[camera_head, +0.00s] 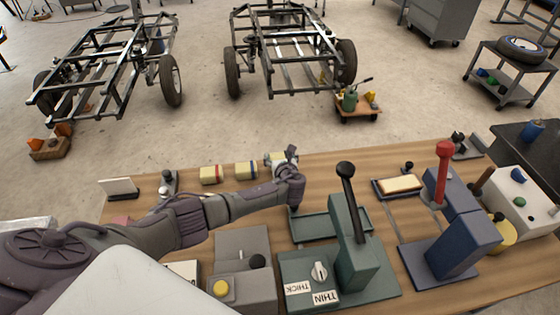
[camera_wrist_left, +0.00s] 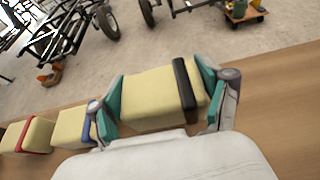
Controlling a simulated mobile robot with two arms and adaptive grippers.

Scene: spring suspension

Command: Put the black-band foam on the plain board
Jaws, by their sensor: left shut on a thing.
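My left gripper (camera_wrist_left: 165,97) is shut on the black-band foam (camera_wrist_left: 148,97), a cream block with a black band near its right end. A finger presses each end. In the head view the left gripper (camera_head: 284,163) is at the table's far edge and partly hides the foam. I cannot tell whether the foam touches the table. I cannot tell which board is the plain one. My right gripper is not in view.
A red-band foam (camera_head: 210,175) and a blue-band foam (camera_head: 246,170) stand left of the gripper. The green press (camera_head: 355,250) with its tall black lever and a blue press (camera_head: 462,245) with a red lever rise from the wooden table. Bare wood shows between the boards.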

